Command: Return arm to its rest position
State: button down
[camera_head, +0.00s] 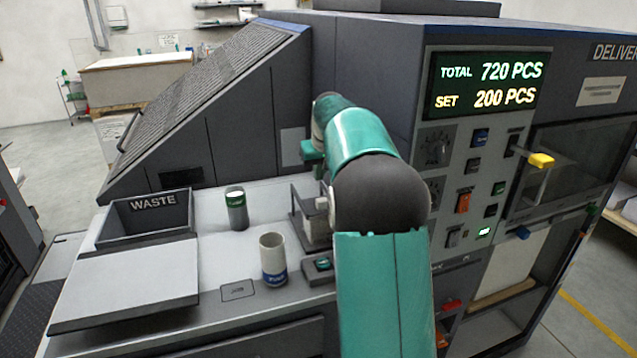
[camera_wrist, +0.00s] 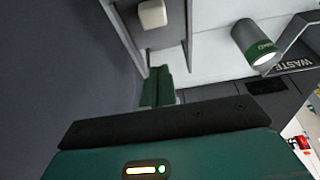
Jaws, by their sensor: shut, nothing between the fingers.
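My arm, teal with a dark elbow, reaches up in the middle of the head view and hides part of the machine. My gripper (camera_wrist: 156,88) shows in the wrist view as green fingers closed together with nothing between them. In the head view only a small green part of it (camera_head: 312,150) shows beside the arm, above the worktop and left of the control panel. A green-banded can (camera_head: 236,209) stands upright on the worktop; it also shows in the wrist view (camera_wrist: 254,43), apart from the fingers.
A blue-banded cup (camera_head: 272,259) stands nearer me, left of my arm. A small dark frame holder (camera_head: 299,212) stands beside the arm. The WASTE bin (camera_head: 147,236) is at the left. The control panel (camera_head: 470,185) with knobs and a yellow-handled lever (camera_head: 541,160) is at the right.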

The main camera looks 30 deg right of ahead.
jog(key=s+a+r+n, duration=0.1)
jog(key=s+a+r, duration=0.3)
jog(key=s+a, duration=0.5)
jog(key=s+a+r, duration=0.4)
jog(key=s+a, duration=0.3)
jog(key=a, duration=0.4)
jog(key=s+a+f, duration=0.3)
jog(key=s, duration=0.3)
jog(key=s+a+f+n+t, duration=0.1)
jog(key=s+a+f, duration=0.2)
jog(key=s, duration=0.2)
jog(key=s+a+f+y, duration=0.1)
jog(key=s+a+f, duration=0.2)
jog(key=s, duration=0.3)
jog(key=shift+s+a+f+n+t, duration=0.2)
jog(key=shift+s+a+n+t, duration=0.1)
jog(key=shift+s+a+n, duration=0.15)
jog(key=shift+w, duration=0.1)
